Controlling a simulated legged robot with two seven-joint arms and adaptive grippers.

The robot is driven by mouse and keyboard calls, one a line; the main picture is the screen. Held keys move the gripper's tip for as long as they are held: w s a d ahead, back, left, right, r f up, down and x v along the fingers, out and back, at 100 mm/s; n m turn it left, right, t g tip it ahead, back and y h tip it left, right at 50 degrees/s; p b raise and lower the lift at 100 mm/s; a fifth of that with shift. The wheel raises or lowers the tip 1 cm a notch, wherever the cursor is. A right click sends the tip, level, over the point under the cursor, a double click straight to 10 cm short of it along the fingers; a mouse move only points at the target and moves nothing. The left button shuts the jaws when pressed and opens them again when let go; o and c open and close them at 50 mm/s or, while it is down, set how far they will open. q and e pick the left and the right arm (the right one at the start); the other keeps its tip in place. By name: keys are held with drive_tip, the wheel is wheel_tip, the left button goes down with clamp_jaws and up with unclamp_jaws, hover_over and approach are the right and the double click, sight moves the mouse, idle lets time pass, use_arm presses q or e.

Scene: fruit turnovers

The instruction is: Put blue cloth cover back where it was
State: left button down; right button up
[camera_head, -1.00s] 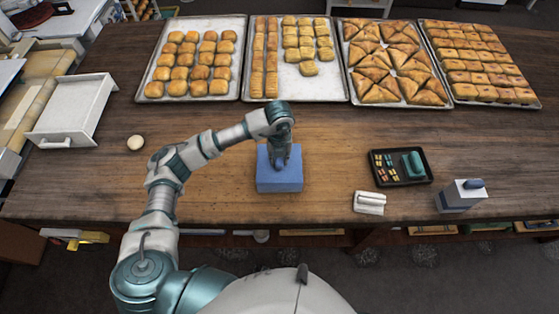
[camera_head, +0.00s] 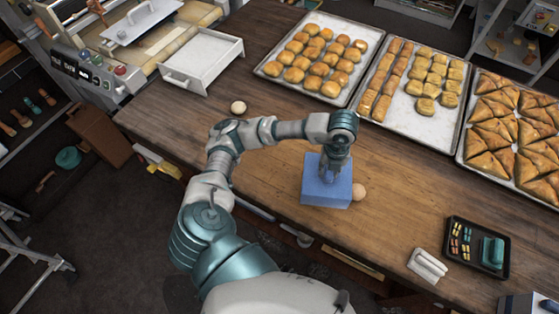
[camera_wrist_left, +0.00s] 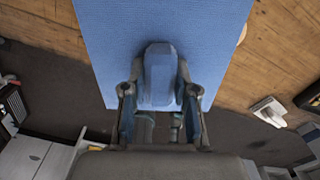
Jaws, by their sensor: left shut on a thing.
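The blue cloth cover (camera_head: 318,192) is a blue box shape with a raised grip on top, near the front edge of the wooden table in the head view. My left gripper (camera_head: 332,172) reaches down onto it from above and is shut on its grip. In the left wrist view, the gripper (camera_wrist_left: 160,80) has a finger on each side of the grip, and the cover (camera_wrist_left: 110,40) fills the upper middle. A pale round ball (camera_head: 359,192) shows just right of the cover. I cannot tell whether the cover touches the table. My right gripper is out of view.
Trays of pastries (camera_head: 346,93) line the table's far side. A white open tray (camera_head: 203,62) and another pale ball (camera_head: 238,107) are at left.

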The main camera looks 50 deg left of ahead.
use_arm(q)
drive_tip(key=s+a+n+p, duration=0.1)
drive_tip(key=s+a+n, duration=0.1)
drive_tip(key=s+a, duration=0.35)
drive_tip(key=s+a+n+p, duration=0.1)
drive_tip(key=s+a+n, duration=0.15)
drive_tip(key=s, duration=0.55)
drive_tip(key=w+a+f+p, duration=0.2)
drive_tip(key=w+a+f, duration=0.3)
drive_tip(key=w+a, duration=0.5)
drive_tip(key=shift+w+a, duration=0.15)
drive_tip(key=shift+a, duration=0.8)
drive_tip(key=shift+f, duration=0.15)
drive_tip(key=c, duration=0.9)
unclamp_jaws()
drive_tip(key=shift+a, duration=0.2)
drive_tip(key=shift+a+f, duration=0.1)
